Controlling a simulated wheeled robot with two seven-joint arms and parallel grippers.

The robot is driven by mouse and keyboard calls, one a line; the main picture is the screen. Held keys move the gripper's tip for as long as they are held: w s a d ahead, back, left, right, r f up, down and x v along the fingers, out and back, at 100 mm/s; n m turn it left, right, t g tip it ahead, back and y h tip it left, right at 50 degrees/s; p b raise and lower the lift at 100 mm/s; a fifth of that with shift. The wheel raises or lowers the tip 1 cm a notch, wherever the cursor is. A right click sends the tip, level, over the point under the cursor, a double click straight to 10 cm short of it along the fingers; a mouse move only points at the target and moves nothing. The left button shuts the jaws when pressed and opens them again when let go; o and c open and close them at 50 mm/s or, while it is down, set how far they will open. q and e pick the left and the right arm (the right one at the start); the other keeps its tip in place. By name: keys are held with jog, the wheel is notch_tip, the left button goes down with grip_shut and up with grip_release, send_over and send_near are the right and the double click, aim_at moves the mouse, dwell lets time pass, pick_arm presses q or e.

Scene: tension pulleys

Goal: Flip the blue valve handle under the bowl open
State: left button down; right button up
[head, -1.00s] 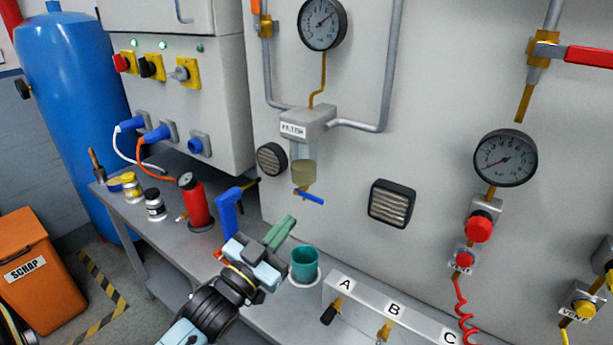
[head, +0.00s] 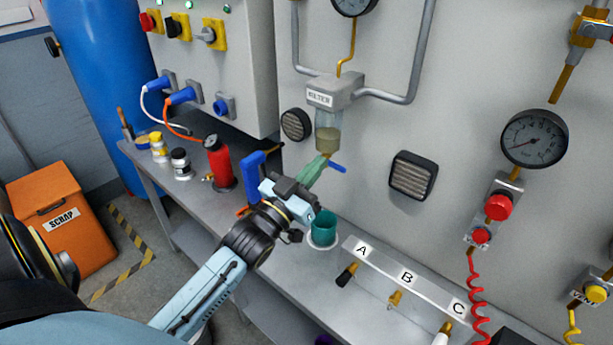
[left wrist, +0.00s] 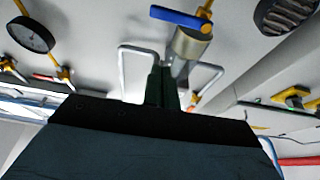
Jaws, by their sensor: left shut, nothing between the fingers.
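The blue valve handle (head: 338,168) sticks out to the right beneath the filter bowl (head: 328,138), which holds a murky yellowish liquid. My left gripper (head: 322,160) has green fingers, closed together and empty. In the head view its tips overlap the underside of the bowl, just left of the visible end of the handle and hiding the rest. In the left wrist view the blue handle (left wrist: 178,17) lies crosswise at the bowl's end, beyond the fingers (left wrist: 163,86). The fingers look apart from it; contact cannot be told. My right gripper is not in view.
A teal cup (head: 323,227) stands on the bench below the gripper. A red canister (head: 218,162) and jars stand to the left. A vent grille (head: 412,175) is on the panel at right. A labelled A-B-C valve rail (head: 402,272) runs along the right.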

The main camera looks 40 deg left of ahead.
aim_at(331, 164)
pick_arm(q)
jog(key=shift+w+d+f+p, duration=0.1)
jog(key=shift+w+f, duration=0.3)
jog(key=shift+w, duration=0.4)
jog(key=shift+w+d+f+p, duration=0.1)
jog(key=shift+w+f, duration=0.25)
jog(key=shift+w, duration=0.5)
jog(key=shift+w+f+p, duration=0.1)
jog(key=shift+w+f, duration=0.3)
jog(key=shift+w, duration=0.4)
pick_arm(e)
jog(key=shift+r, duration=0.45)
